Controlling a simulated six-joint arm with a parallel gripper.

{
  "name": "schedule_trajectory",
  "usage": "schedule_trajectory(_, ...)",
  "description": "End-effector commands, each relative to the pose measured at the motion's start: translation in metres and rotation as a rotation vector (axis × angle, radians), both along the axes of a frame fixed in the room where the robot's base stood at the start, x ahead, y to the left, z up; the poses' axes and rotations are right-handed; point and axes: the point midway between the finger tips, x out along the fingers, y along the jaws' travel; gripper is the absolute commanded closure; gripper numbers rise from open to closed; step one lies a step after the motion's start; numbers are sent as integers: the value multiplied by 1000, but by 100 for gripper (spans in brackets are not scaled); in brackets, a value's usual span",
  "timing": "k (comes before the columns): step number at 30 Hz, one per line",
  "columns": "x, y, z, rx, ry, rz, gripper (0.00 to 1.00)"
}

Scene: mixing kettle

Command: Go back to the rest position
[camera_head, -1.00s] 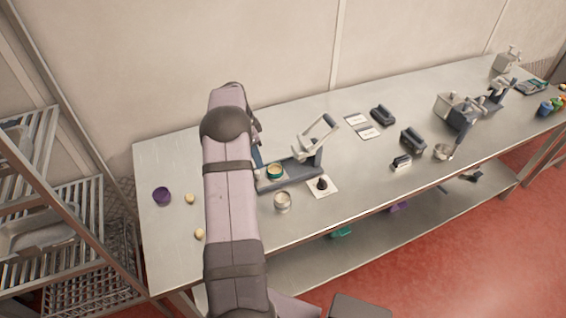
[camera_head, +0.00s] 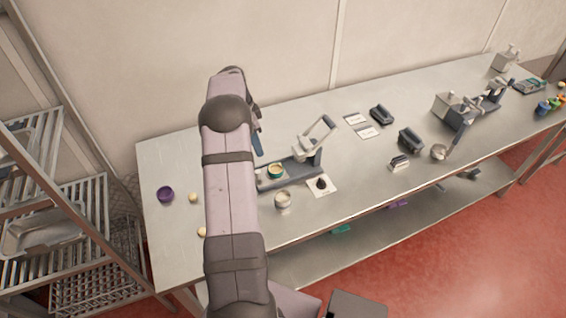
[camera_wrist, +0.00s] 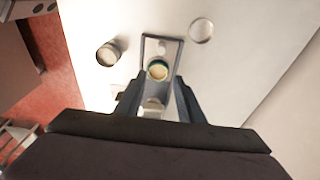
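My gripper (camera_wrist: 158,88) is open, its two dark fingers apart with nothing between them. It hangs above the table. In the head view a blue-grey finger (camera_head: 257,145) shows beside my arm; the rest is mostly hidden behind the arm. Below it stands a grey press-like device (camera_head: 313,148) with a raised lever and a flat base. A cup with a green rim (camera_head: 275,171) sits on that base and shows in the wrist view (camera_wrist: 158,69). A pale jar (camera_head: 283,201) stands in front of the base.
The long steel table (camera_head: 165,250) carries a purple cup (camera_head: 165,194), small pale round pieces (camera_head: 193,197), a black knob on a white card (camera_head: 321,183), and several dark tools further right. A wire rack (camera_head: 70,215) stands at the left. The wall is behind the table.

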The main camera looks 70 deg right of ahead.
Motion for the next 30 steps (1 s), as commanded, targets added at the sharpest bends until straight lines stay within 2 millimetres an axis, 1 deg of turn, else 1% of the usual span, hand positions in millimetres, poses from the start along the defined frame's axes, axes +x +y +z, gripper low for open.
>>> schedule_trajectory(7,0,0,0,2,2,12,65)
schedule_trajectory(11,0,0,0,11,11,94,65)
schedule_trajectory(14,2,-4,0,12,19,216,65)
schedule_trajectory(18,10,-11,0,2,25,439,65)
schedule_trajectory(20,11,-7,-9,20,32,543,65)
schedule_trajectory(23,4,16,-37,91,46,723,65)
schedule_trajectory(25,-6,43,-63,168,50,847,65)
schedule_trajectory(27,-18,72,-82,238,47,955,65)
schedule_trajectory(29,-28,96,-90,287,38,1035,65)
schedule_trajectory(30,-35,113,-93,317,31,1083,65)
